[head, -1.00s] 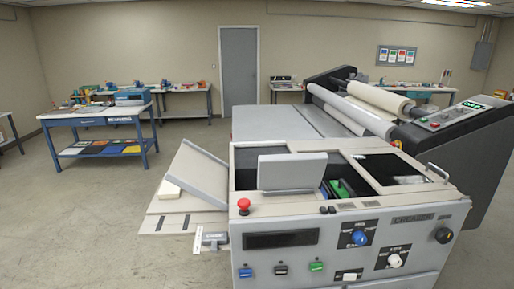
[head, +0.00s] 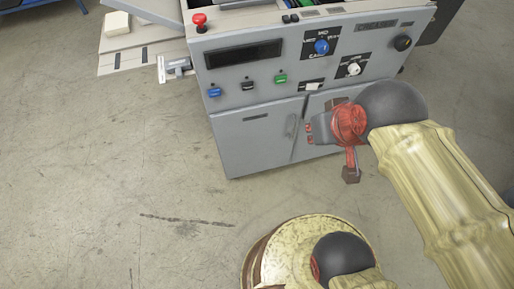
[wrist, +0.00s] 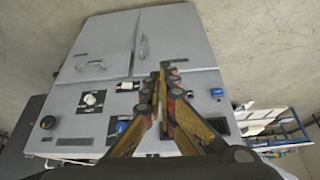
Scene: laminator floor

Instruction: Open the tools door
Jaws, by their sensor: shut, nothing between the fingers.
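The grey machine's lower front has two cabinet doors, both shut. The left door (head: 250,140) has a small dark label and a vertical handle (head: 293,125) near its right edge. The right door (head: 322,102) is partly hidden behind my arm. The wrist view shows both upside down: the left door (wrist: 180,35) with its handle (wrist: 143,47), and the right door (wrist: 100,45). The labels are too small to read, so I cannot tell which is the tools door. My gripper (wrist: 162,75) is shut and empty, apart from both doors; it also shows in the head view (head: 350,170).
Above the doors is a control panel with a dark display (head: 243,54), blue knob (head: 321,46), white knob (head: 353,69) and red stop button (head: 199,20). A side tray (head: 125,60) juts out left. The floor (head: 110,190) before the left door is clear.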

